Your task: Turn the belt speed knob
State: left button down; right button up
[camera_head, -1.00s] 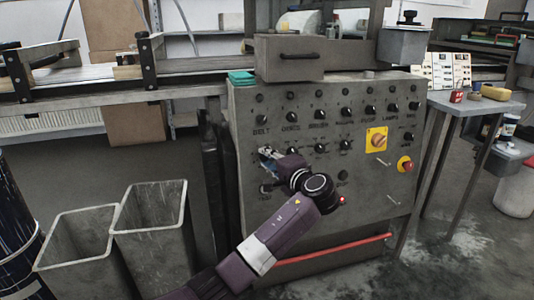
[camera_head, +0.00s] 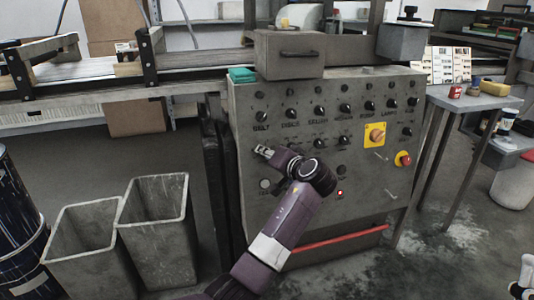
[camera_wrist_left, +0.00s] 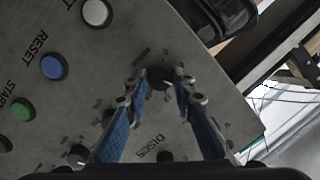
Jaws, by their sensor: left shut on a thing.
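The grey control panel (camera_head: 350,220) stands ahead, with rows of dark knobs; the top-left knob (camera_head: 262,115) is labelled BELT. My left gripper (camera_head: 263,152) is at the panel's left side, below that knob. In the left wrist view my left gripper (camera_wrist_left: 160,76) has its two fingertips on either side of a dark round knob (camera_wrist_left: 158,79) and is shut on it. The label by this knob is not readable. A DISCS label (camera_wrist_left: 150,145) is nearby. A pale and black piece at the lower right edge may be my right gripper (camera_head: 524,280); its jaws are unclear.
White (camera_wrist_left: 95,12), blue (camera_wrist_left: 53,67) and green (camera_wrist_left: 20,112) buttons lie beside the gripper. A yellow-backed switch (camera_head: 375,135) and a red stop button (camera_head: 403,159) are further right. Two grey bins (camera_head: 155,225) stand left; a red bar (camera_head: 335,241) runs low across the panel.

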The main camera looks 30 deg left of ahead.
pick_arm(q)
jog(key=shift+d+f, duration=0.1)
jog(key=shift+f, duration=0.05)
dwell(0.3)
jog(key=c, duration=1.6)
grip_release()
jog(key=v, duration=1.2)
